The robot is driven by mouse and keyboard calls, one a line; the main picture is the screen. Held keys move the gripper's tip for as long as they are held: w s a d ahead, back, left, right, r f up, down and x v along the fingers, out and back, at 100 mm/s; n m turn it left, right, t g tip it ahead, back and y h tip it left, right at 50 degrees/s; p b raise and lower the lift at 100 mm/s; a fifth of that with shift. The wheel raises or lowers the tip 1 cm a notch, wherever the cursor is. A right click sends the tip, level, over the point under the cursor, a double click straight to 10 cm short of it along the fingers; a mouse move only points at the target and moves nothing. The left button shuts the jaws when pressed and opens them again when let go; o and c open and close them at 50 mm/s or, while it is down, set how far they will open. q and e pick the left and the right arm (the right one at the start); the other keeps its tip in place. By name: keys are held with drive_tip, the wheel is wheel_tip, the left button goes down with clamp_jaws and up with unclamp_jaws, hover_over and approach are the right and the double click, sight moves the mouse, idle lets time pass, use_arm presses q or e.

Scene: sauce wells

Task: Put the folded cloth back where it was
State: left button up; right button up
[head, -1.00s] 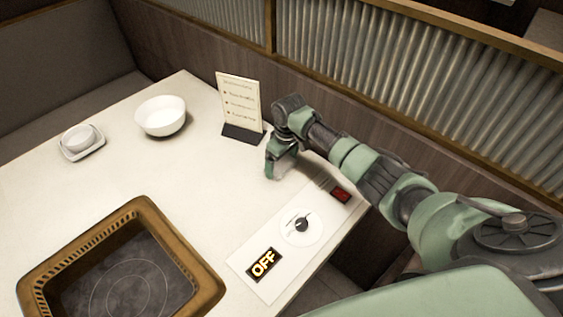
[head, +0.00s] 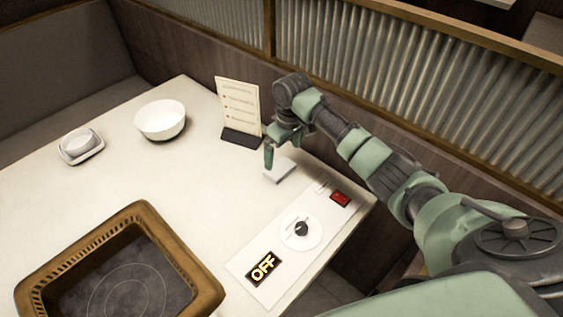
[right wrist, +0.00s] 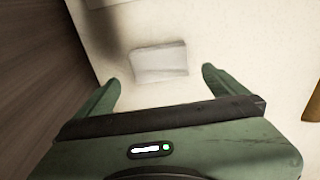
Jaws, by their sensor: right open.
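The folded cloth (head: 281,171) is a small pale rectangle lying flat on the white table, in front of the menu stand and behind the control panel. It also shows in the right wrist view (right wrist: 160,63), just beyond the fingertips and between their lines. My right gripper (head: 277,154) is above the cloth, open and empty, apart from it. In the right wrist view its two fingers (right wrist: 160,84) are spread wide on either side. My left gripper is not in view.
A menu stand (head: 240,110) stands close behind my right gripper. A white bowl (head: 161,120) and a small dish on a saucer (head: 96,155) are at the back left. A control panel (head: 262,292) with a knob and OFF sign lies in front. A brown-framed cooker (head: 205,275) fills the front left.

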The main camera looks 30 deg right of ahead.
drive_tip(key=shift+s+d+r, duration=0.1)
drive_tip(key=shift+s+r, duration=0.05)
drive_tip(key=shift+r, duration=0.95)
drive_tip(key=shift+s+r, duration=0.1)
drive_tip(key=shift+r, duration=1)
